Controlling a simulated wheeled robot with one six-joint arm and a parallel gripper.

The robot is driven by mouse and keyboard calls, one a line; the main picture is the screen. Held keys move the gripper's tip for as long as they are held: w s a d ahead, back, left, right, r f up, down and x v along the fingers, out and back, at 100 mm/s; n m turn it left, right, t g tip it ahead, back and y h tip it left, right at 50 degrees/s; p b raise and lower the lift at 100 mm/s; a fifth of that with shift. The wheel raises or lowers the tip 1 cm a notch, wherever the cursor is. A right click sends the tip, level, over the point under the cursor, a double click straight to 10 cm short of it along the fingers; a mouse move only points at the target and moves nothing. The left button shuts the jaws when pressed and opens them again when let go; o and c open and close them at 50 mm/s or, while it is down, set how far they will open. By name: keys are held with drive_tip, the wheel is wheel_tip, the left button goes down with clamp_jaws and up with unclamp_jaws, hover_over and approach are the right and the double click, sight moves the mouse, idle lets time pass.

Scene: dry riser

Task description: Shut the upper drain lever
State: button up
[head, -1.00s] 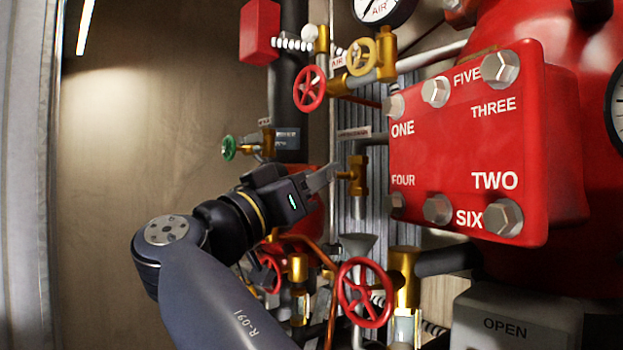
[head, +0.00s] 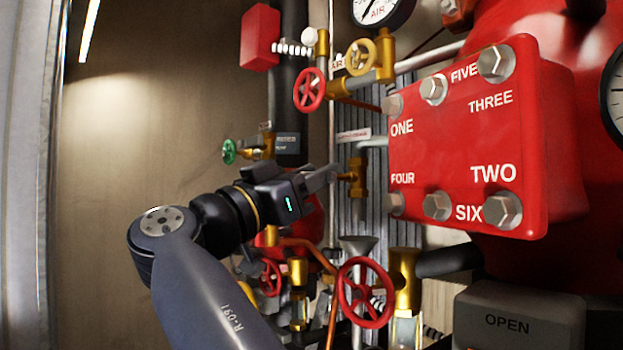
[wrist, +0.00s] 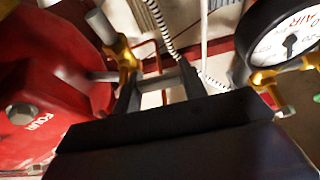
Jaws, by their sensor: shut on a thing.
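The upper drain valve (head: 357,176) is a brass fitting on a pipe, left of the red numbered cover in the head view. Its short lever points left, towards my gripper (head: 334,174), and is mostly hidden by the fingers. My gripper is shut on the lever, with its fingertips just left of the brass body. In the wrist view the brass valve (wrist: 124,54) shows at upper left, beside the dark fingers of my gripper (wrist: 160,78). The lever's exact angle is hard to tell.
The red cover (head: 470,140) with bolts is close on the right. A red handwheel (head: 365,292) and a grey funnel (head: 357,246) sit below. Another red handwheel (head: 309,90) and an air gauge (head: 383,8) are above. The wall at left is clear.

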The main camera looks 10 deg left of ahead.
drive_tip(key=o, duration=1)
drive_tip(key=b+v, duration=0.3)
drive_tip(key=v, duration=0.8)
drive_tip(key=shift+r, duration=0.1)
drive_tip(key=p+x, duration=0.3)
drive_tip(key=x, duration=0.7)
drive_tip(key=shift+w+d+r, duration=0.15)
drive_tip(key=shift+d+r, duration=0.05)
drive_tip(key=shift+w+d, duration=0.2)
drive_tip(key=shift+w, duration=0.05)
drive_tip(key=shift+a+f+n+t+y+p, duration=0.1)
drive_tip(key=shift+f+n+t+y+p, duration=0.2)
drive_tip(key=shift+n+y+p, duration=0.5)
